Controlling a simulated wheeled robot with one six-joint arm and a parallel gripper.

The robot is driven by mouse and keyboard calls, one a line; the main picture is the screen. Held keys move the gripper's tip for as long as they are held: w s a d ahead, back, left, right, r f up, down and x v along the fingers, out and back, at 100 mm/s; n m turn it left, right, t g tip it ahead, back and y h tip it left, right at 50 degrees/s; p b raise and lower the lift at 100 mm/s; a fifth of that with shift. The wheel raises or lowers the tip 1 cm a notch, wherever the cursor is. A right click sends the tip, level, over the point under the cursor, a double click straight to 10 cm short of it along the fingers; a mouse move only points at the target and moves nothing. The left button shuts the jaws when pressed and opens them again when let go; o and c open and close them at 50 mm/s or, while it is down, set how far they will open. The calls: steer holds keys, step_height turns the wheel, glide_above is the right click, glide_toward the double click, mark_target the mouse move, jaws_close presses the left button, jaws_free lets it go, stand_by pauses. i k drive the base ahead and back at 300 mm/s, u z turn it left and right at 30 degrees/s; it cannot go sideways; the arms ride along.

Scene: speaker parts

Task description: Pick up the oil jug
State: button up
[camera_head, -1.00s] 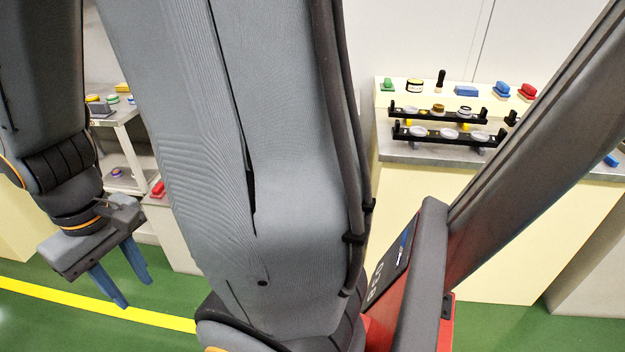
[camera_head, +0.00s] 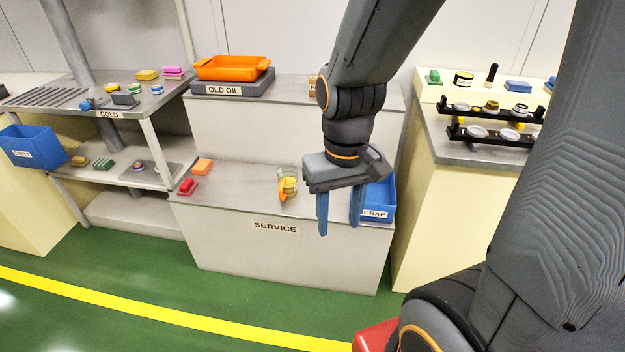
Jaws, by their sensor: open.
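A clear jug with a yellow-orange part (camera_head: 288,183), which looks like the oil jug, stands on the grey top of the service bench (camera_head: 235,205). My gripper (camera_head: 338,222) hangs to the right of the jug in the picture, with its two blue fingers pointing down. The fingers are apart and nothing is between them. The gripper does not touch the jug. It covers part of the bench top and part of the blue scrap bin (camera_head: 376,203).
An orange tray (camera_head: 233,68) sits on the dark OLD OIL block (camera_head: 230,85) behind. An orange block (camera_head: 202,167) and a red item (camera_head: 188,186) lie left of the jug. The cold shelf (camera_head: 150,140) stands at left, a cream cabinet (camera_head: 445,200) at right.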

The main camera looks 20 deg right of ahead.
mark_target(286, 174)
steer(key=z, duration=6)
steer(key=k, duration=0.9)
steer(key=u, duration=0.5)
